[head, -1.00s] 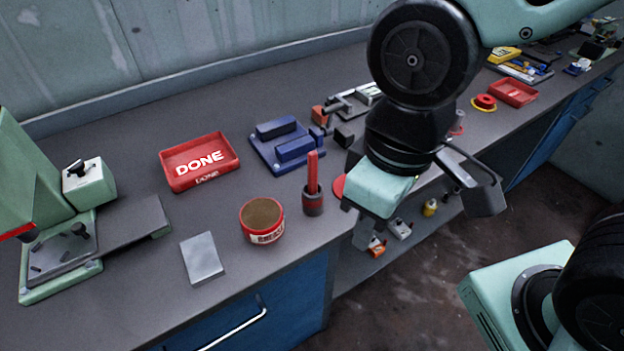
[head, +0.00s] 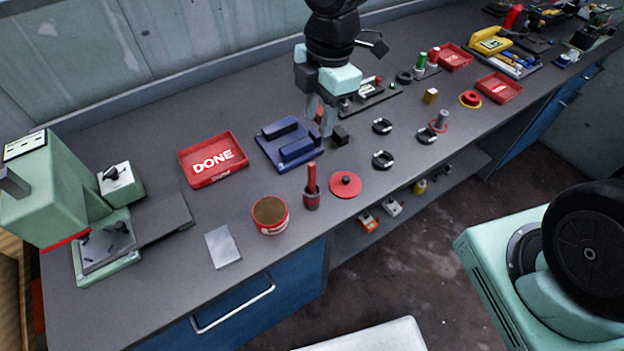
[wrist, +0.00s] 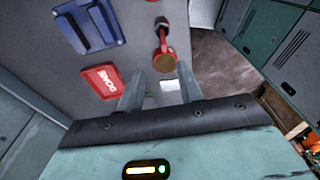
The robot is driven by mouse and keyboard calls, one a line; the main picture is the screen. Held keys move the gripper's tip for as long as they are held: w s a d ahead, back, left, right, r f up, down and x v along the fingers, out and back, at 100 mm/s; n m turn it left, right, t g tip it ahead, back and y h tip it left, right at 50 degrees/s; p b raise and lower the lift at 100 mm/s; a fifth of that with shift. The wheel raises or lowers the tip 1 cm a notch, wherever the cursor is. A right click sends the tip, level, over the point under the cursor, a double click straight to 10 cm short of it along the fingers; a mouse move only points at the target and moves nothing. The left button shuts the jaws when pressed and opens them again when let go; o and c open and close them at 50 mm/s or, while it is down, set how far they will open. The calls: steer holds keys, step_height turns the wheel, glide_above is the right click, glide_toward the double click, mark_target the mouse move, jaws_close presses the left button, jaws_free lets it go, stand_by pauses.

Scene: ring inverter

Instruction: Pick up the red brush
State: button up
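The red brush (head: 312,183) stands upright near the front edge of the workbench, its red handle up and a dark, wider part at the bottom. It also shows in the wrist view (wrist: 162,36), at the top, just beyond the red tin. My gripper (head: 320,118) is above the bench, behind the brush in the head view and apart from it. In the wrist view my gripper (wrist: 160,88) has its two fingers spread with nothing between them.
A red tin (head: 270,229) with a brown top stands left of the brush, and a red disc (head: 345,184) with a black knob lies right. A blue fixture (head: 268,156) and a red DONE tray (head: 188,178) are behind. A grey plate (head: 222,262) lies left of the tin.

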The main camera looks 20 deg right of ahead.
mark_target(312, 164)
steer(key=f, duration=0.6)
steer(key=a+f, duration=0.1)
steer(key=f, duration=0.1)
steer(key=shift+s+f+p, duration=0.25)
steer(key=shift+f+p, duration=0.05)
steer(key=shift+f, duration=0.1)
steer(key=shift+s+a+f+p, duration=0.15)
steer(key=shift+f+p, duration=0.15)
steer(key=shift+f, duration=0.6)
steer(key=shift+s+a+f+p, duration=0.1)
steer(key=shift+f+p, duration=0.15)
steer(key=shift+f, duration=0.6)
steer(key=shift+s+a+f+p, duration=0.15)
steer(key=shift+f+p, duration=0.15)
steer(key=shift+f, duration=0.6)
jaws_close()
